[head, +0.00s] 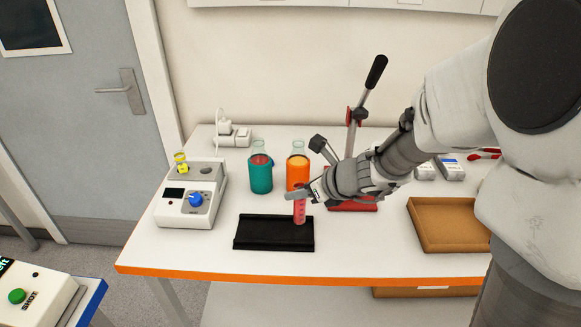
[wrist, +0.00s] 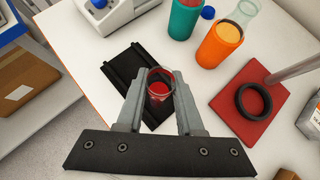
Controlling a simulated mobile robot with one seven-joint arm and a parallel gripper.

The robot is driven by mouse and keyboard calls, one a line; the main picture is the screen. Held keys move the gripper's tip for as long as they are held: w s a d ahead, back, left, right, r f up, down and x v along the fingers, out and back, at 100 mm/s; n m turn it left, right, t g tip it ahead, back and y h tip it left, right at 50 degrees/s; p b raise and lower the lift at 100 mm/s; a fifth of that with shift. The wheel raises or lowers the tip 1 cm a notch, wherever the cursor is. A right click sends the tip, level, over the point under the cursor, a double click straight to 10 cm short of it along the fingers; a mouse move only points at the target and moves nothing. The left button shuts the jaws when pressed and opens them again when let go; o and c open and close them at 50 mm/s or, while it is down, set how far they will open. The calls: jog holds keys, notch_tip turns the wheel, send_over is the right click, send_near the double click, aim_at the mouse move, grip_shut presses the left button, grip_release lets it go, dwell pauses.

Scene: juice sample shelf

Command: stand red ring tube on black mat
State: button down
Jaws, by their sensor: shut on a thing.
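The red ring tube (head: 300,211) is a clear tube with red contents, held upright over the right end of the black mat. In the wrist view the tube (wrist: 160,84) sits between the two fingers, its open mouth toward the camera. My gripper (head: 298,197) is shut on it. The black mat (head: 262,233) is a dark rectangular slab with raised edges at the table's front; it also shows in the wrist view (wrist: 124,72), partly hidden by my gripper. I cannot tell whether the tube's bottom touches the mat.
A teal-sleeved bottle (head: 261,176) and an orange-sleeved bottle (head: 297,170) stand behind the mat. A white device with a blue knob (head: 190,205) is at left. A red-based lever press (head: 352,204) and a brown tray (head: 447,228) are at right. The orange front edge (head: 200,274) is close.

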jog(key=shift+w+a+f+b, duration=0.3)
jog(key=shift+a+f+b, duration=0.05)
jog(key=shift+f, duration=0.6)
jog(key=shift+w+a+f+b, duration=0.3)
jog(key=shift+a+f+b, duration=0.1)
jog(key=shift+f, duration=0.5)
jog(key=shift+w+a+f+b, duration=0.3)
jog(key=shift+f+b, duration=0.05)
jog(key=shift+f, duration=0.6)
jog(key=shift+f, duration=0.15)
jog(key=c, duration=0.5)
grip_release()
jog(key=shift+c, duration=0.2)
